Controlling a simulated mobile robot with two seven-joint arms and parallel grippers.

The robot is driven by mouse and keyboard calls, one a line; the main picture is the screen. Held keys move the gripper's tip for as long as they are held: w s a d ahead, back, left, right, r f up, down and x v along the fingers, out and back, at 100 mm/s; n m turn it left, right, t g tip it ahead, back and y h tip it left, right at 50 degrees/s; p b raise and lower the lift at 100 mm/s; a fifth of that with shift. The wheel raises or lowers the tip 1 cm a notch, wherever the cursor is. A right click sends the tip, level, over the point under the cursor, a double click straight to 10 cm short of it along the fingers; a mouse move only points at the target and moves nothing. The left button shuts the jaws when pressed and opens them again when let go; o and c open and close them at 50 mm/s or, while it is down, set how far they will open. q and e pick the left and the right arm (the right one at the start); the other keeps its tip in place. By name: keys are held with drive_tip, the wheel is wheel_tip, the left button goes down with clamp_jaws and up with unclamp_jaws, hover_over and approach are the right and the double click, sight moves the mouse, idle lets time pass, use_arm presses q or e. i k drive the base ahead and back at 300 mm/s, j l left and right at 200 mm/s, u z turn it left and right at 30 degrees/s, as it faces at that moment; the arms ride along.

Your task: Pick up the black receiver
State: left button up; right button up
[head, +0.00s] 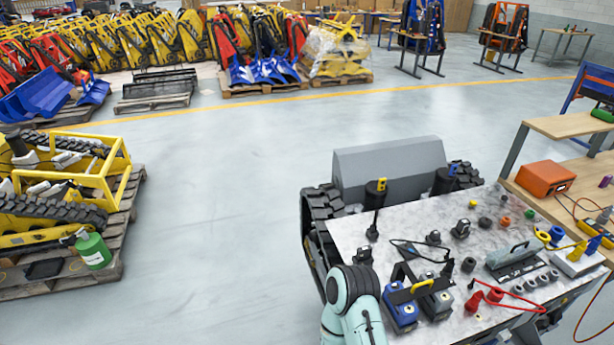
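Two boxy handheld units stand side by side on the near left part of the speckled worktop (345,232). The other is a dark grey to black box (438,303) with a black handle, which may be the black receiver; I cannot tell for sure. Small black parts (461,229) stand farther back. A pale teal link of my arm (352,305) rises at the bottom, left of the blue box. Neither gripper shows in the head view.
The worktop sits on a tracked carrier with a grey hood (390,168). A grey-green handled block (513,258), red cable (510,302) and several small knobs crowd its right half. An orange case (545,178) is on a wooden bench. Open floor (220,200) lies left.

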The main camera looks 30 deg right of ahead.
sight(363, 253)
drive_tip(key=i+z, duration=0.2)
drive_tip(key=z, duration=0.3)
drive_tip(key=i+j+z, duration=0.15)
drive_tip(key=z, duration=0.3)
drive_tip(key=i+j+z, duration=0.2)
drive_tip(key=z, duration=0.3)
drive_tip(key=i+j, duration=0.05)
